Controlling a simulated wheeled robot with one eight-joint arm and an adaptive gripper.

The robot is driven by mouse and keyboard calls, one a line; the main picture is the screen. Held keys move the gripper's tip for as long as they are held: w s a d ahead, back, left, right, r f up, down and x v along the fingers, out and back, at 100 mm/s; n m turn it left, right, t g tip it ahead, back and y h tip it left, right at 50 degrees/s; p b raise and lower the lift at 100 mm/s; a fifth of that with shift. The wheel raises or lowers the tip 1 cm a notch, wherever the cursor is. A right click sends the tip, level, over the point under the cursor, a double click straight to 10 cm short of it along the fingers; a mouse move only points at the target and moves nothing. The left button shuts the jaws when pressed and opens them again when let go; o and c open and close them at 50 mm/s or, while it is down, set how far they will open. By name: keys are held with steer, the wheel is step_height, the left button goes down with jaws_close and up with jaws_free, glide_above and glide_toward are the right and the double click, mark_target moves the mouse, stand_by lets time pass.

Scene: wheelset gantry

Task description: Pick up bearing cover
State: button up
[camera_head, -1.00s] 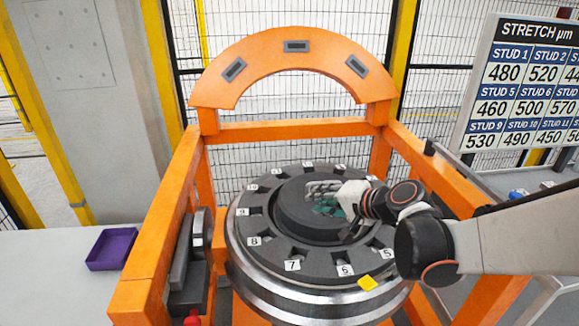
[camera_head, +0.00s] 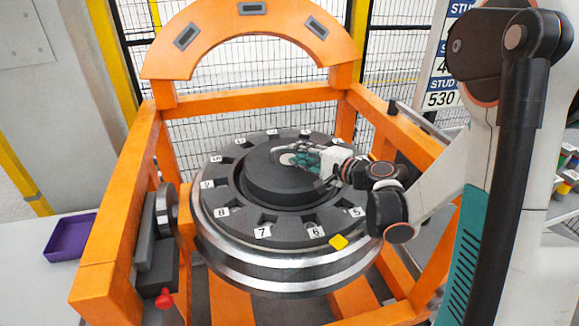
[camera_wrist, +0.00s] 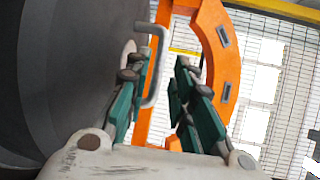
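The bearing cover (camera_head: 262,182) is a dark grey round raised disc in the middle of the numbered ring. In the wrist view it fills the left side (camera_wrist: 65,75). A grey U-shaped handle (camera_wrist: 163,45) stands out from it. My gripper (camera_head: 305,158) is low over the cover, reaching in from the right. In the wrist view my gripper (camera_wrist: 162,72) has its green fingers apart, with the handle showing between their tips. Whether the fingers touch the handle cannot be told. In the head view the gripper hides most of the handle.
An orange gantry frame (camera_head: 225,103) with an arch surrounds the wheelset (camera_head: 245,270). A purple bin (camera_head: 70,238) is on the left table. A stretch board is partly behind my arm at right.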

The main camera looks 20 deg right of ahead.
mark_target(286, 148)
steer(key=shift+b+x, duration=1)
steer(key=shift+x, duration=2.15)
steer(key=shift+d, duration=0.1)
jaws_close()
